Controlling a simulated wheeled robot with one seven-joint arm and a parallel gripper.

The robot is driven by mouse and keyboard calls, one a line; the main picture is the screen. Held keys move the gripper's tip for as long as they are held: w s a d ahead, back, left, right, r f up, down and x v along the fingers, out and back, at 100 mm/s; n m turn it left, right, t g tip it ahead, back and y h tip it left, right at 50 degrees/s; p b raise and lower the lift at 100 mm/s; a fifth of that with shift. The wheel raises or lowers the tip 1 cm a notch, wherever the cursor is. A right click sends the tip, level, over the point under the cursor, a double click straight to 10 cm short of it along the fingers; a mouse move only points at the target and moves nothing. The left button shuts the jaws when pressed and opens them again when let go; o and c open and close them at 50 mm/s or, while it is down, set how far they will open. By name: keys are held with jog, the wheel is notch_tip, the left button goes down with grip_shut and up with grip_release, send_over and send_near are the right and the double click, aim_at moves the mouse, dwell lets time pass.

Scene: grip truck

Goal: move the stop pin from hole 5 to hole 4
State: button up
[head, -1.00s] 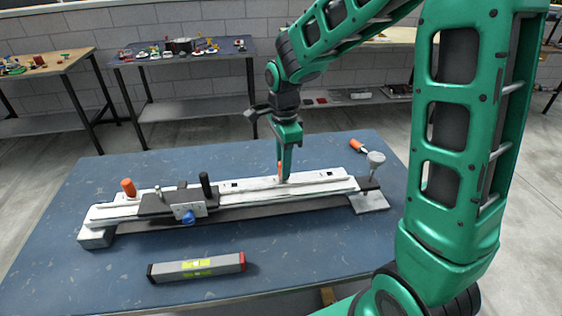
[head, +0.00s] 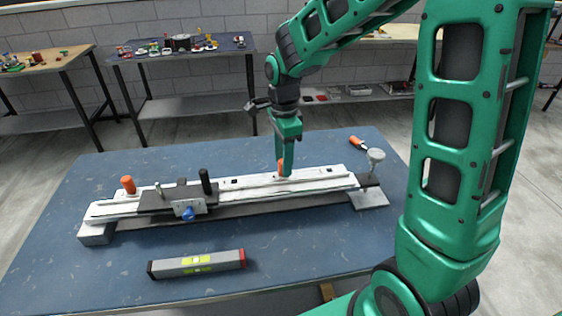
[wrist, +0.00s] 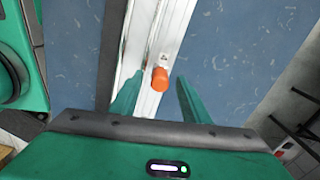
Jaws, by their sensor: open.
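The stop pin with its orange head (head: 281,167) stands at the white rail (head: 318,179), right of the rail's middle. In the wrist view its orange head (wrist: 160,80) shows between the two fingertips, with a gap on each side. My gripper (head: 285,172) is open, pointing down over the rail at the pin; in the wrist view its fingers (wrist: 161,76) are spread and empty. A small white mark sits on the rail just beyond the pin. Hole numbers are too small to read, and the pin's lower part is hidden.
A black carriage (head: 170,199) with a blue knob sits on the rail's left half. An orange knob (head: 128,185) stands at the left end. A level (head: 197,264) lies in front. An orange-handled tool (head: 357,142) lies behind, near a grey post (head: 375,158).

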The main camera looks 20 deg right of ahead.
notch_tip(320, 180, up, 10)
dwell(0.4)
jog(key=shift+f, duration=0.1)
jog(key=s+d+n, duration=0.6)
jog(key=s+d, duration=0.7)
jog(key=s, duration=0.1)
jog(key=s+d+f+n, duration=0.2)
jog(key=s+n, duration=0.1)
jog(key=s, duration=0.3)
jog(key=s+d+f+n, duration=0.1)
jog(key=s+d+n, duration=0.1)
jog(key=s, duration=0.5)
jog(key=shift+s+f+n, duration=0.2)
jog(key=shift+f+n, duration=0.15)
jog(key=shift+n, duration=0.15)
jog(key=shift+w+f, duration=0.25)
jog(key=shift+w, duration=0.4)
